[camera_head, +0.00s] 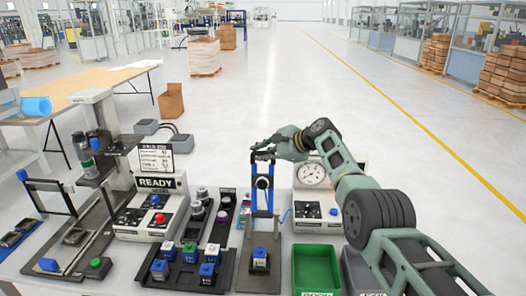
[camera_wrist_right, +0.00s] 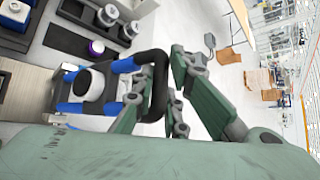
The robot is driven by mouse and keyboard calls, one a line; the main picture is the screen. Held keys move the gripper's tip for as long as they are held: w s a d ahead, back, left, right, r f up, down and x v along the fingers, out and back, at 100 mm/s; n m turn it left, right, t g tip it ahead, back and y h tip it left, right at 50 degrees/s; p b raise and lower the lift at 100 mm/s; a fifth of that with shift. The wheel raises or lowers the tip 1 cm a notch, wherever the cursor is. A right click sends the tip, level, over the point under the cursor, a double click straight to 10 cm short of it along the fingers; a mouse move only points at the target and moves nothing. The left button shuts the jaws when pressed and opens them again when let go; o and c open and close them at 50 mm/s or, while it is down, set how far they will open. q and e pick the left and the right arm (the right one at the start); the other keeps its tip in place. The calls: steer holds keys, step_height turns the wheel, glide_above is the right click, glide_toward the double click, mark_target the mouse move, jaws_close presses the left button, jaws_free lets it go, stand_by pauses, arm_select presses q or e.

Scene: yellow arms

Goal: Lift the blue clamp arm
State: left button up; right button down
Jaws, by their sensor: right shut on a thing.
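The blue clamp arm (camera_head: 254,198) stands upright on its dark base plate (camera_head: 246,275) in the middle of the table, with a black bar across its top. A blue and white block (camera_head: 259,259) sits on the plate below it. My right gripper (camera_head: 266,150) is at the top of the clamp arm and is shut on its black handle. In the right wrist view the fingers (camera_wrist_right: 172,98) close around the black handle (camera_wrist_right: 158,85), and the blue bars (camera_wrist_right: 84,108) run off to the left. My left gripper is not in view.
A green bin (camera_head: 316,268) and a grey bin (camera_head: 355,272) stand right of the clamp. A dial gauge unit (camera_head: 313,178) is behind them. Left of the clamp is a tray of several blocks (camera_head: 190,262) and a READY box (camera_head: 157,200). A second fixture (camera_head: 75,240) stands far left.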

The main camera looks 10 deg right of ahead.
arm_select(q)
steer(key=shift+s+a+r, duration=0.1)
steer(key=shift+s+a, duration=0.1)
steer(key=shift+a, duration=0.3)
arm_select(e)
steer(key=shift+w+a+f, duration=0.15)
steer(key=shift+a+f, duration=0.05)
steer(key=shift+f, duration=0.1)
steer(key=shift+f, duration=0.1)
steer(key=c, duration=1.9)
jaws_free()
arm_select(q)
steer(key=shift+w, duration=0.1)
arm_select(e)
steer(key=shift+o, duration=0.5)
steer(key=shift+w, duration=0.1)
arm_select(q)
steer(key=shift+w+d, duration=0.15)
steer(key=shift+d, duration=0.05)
arm_select(e)
steer(key=shift+r, duration=0.2)
steer(key=shift+d+r, duration=0.1)
steer(key=shift+d, duration=0.05)
